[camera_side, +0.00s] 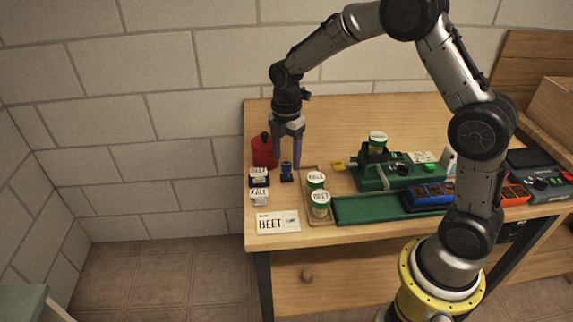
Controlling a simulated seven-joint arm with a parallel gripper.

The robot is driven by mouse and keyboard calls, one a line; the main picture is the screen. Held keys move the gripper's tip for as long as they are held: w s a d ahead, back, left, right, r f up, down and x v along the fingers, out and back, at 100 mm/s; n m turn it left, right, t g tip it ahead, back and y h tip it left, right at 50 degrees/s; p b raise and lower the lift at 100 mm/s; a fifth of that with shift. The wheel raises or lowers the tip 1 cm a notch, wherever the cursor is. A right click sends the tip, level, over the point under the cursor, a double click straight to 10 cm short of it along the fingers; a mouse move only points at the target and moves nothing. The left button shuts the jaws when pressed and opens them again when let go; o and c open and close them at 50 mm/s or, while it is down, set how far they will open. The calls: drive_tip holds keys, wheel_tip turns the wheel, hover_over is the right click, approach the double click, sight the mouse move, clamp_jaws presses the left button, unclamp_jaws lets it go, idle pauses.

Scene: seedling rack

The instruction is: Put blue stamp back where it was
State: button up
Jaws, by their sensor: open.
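The blue stamp (287,167) stands upright on the wooden table, on or at a small dark base (287,178). My gripper (287,161) points down over it with its two fingers open. The fingertips are on either side of the stamp's top or just behind it; I cannot tell the exact depth. Left of the stamp are two small labelled blocks, one reading BEET (259,177) and one reading KALE (260,197).
A red container (264,151) stands close behind left. A BEET card (278,222) lies in front. Jars labelled KALE (316,180) and BEET (320,204) stand in a wooden tray (307,218) at right. A green machine (385,176) and green strip (370,210) lie farther right.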

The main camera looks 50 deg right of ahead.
sight(287, 165)
drive_tip(key=s+a+r+m+t, duration=0.15)
drive_tip(key=s+r, duration=0.25)
drive_tip(key=r, duration=0.4)
drive_tip(key=s+r+m, duration=0.3)
drive_tip(key=r, duration=0.4)
drive_tip(key=s+a+m+t, duration=0.1)
drive_tip(key=s+m+t, duration=0.3)
drive_tip(key=s+m, duration=0.9)
drive_tip(key=shift+s+a+r, duration=0.3)
drive_tip(key=shift+s+a, duration=0.05)
drive_tip(key=shift+s, duration=2.85)
drive_tip(key=shift+m, duration=0.25)
